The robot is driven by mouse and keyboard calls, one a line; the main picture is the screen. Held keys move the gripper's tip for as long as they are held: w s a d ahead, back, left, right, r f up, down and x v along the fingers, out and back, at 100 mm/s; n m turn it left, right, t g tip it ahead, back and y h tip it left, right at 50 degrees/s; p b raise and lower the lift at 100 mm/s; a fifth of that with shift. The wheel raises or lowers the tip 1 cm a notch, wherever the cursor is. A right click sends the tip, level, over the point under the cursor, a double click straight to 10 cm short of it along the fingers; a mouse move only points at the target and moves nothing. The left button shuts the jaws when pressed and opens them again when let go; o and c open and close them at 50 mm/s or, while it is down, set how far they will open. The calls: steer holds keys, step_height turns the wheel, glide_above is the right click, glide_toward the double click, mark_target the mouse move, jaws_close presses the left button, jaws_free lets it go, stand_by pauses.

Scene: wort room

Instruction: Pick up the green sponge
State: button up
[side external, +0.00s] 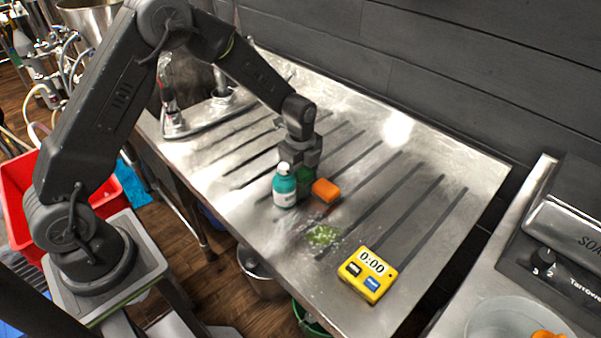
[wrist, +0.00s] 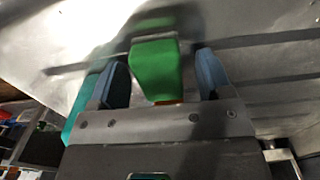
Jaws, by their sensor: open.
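The green sponge (wrist: 155,68) stands between the two fingers of my gripper (wrist: 161,80) in the wrist view, with a gap visible on each side. My gripper is open. In the side view my gripper (side external: 304,164) is low over the metal drainboard, and a strip of the green sponge (side external: 305,175) shows beneath it. The teal bottle with a white cap (side external: 285,188) hides part of the sponge and fingers there. I cannot tell how far down the fingers reach along the sponge.
An orange block (side external: 326,190) lies close to the right of the green sponge. The teal bottle (wrist: 80,108) is just outside the left finger in the wrist view. A yellow timer (side external: 367,274) and a speckled green patch (side external: 322,235) are nearer the front. The drainboard's right side (side external: 440,200) is clear.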

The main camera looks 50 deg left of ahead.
steer(key=c, duration=1)
steer(key=shift+r, duration=0.6)
step_height(320, 180, up, 3)
steer(key=shift+f, duration=0.2)
steer(key=s+a+r, duration=0.5)
steer(key=a+r, duration=0.2)
steer(key=a, duration=0.3)
steer(key=shift+a, duration=0.3)
steer(key=shift+r, duration=0.1)
